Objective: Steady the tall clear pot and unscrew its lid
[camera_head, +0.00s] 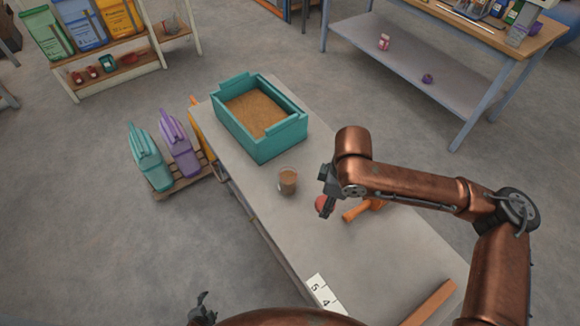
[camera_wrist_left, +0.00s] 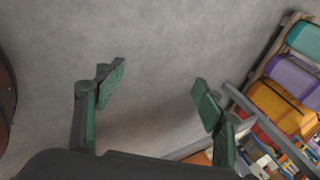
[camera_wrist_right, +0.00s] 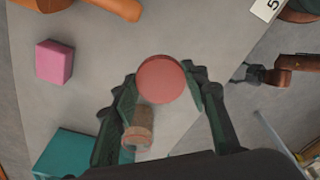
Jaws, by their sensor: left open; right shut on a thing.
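The clear pot (camera_head: 288,182) with brown contents stands upright on the grey table, and no lid shows on it. It also shows in the right wrist view (camera_wrist_right: 137,135), beyond my fingers. My right gripper (camera_head: 325,207) is above the table to the right of the pot. In the right wrist view its fingers (camera_wrist_right: 162,84) are shut on a round red lid (camera_wrist_right: 160,79); the lid shows partly in the head view (camera_head: 320,203). My left gripper (camera_head: 203,300) is open and empty at the lower left, off the table. The left wrist view shows its spread fingers (camera_wrist_left: 157,88) over bare floor.
A teal bin (camera_head: 262,148) of grainy brown fill stands at the table's far end. An orange tool (camera_head: 362,210) lies beside my right gripper. A pink block (camera_wrist_right: 54,62) shows in the right wrist view. A numbered white card (camera_head: 323,292) lies near the front edge.

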